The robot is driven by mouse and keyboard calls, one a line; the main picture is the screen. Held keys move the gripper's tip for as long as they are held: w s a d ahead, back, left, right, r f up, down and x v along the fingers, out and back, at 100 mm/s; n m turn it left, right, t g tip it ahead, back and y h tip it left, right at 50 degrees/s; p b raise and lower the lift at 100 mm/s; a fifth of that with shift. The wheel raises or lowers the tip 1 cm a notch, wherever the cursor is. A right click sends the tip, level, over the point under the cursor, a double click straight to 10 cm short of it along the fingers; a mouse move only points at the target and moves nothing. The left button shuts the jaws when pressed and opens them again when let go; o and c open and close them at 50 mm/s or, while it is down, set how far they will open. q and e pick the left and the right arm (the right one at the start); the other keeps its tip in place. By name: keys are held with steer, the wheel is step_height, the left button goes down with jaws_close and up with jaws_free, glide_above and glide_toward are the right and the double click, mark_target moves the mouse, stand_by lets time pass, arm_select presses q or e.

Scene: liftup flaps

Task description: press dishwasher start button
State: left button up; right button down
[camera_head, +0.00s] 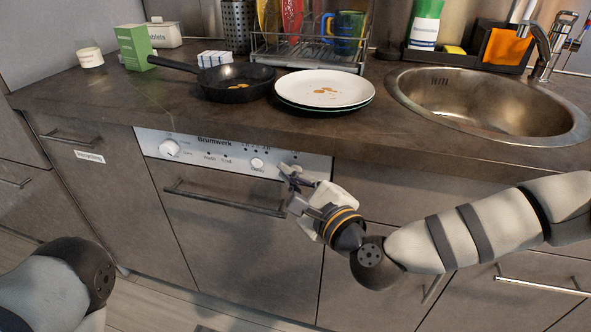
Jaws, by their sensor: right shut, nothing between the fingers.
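The dishwasher (225,225) is built in under the counter, with a dark front and a bar handle (225,199). Its light control panel (190,150) has a round dial (169,148) at the left, a round button (257,163) right of the middle and small dark marks. My right gripper (287,172) is shut and empty. Its fingertips are at the right part of the panel, just right of the round button, and hide part of the panel there. I cannot tell whether they touch it. My left arm shows at the lower left; its gripper is out of view.
A black pan (236,83) and stacked plates (324,89) stand on the counter (420,140) above the dishwasher. A dish rack (307,50) is behind them, and a sink (480,103) is at the right. A green box (134,47) stands at the left.

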steer(key=shift+w, duration=0.15)
stand_by(0.4)
arm_select(q)
steer(key=shift+w+r, duration=0.1)
steer(key=shift+r, duration=0.05)
arm_select(e)
steer(key=shift+s+a, duration=0.2)
steer(key=shift+s, duration=0.55)
arm_select(q)
steer(key=shift+w+r+p, duration=0.4)
steer(key=shift+r+p, duration=0.15)
steer(key=shift+p, duration=0.25)
arm_select(e)
steer(key=s, duration=0.1)
steer(key=s+a, duration=0.1)
steer(key=s, duration=0.2)
steer(key=shift+s+a, duration=0.3)
steer(key=shift+s, duration=0.1)
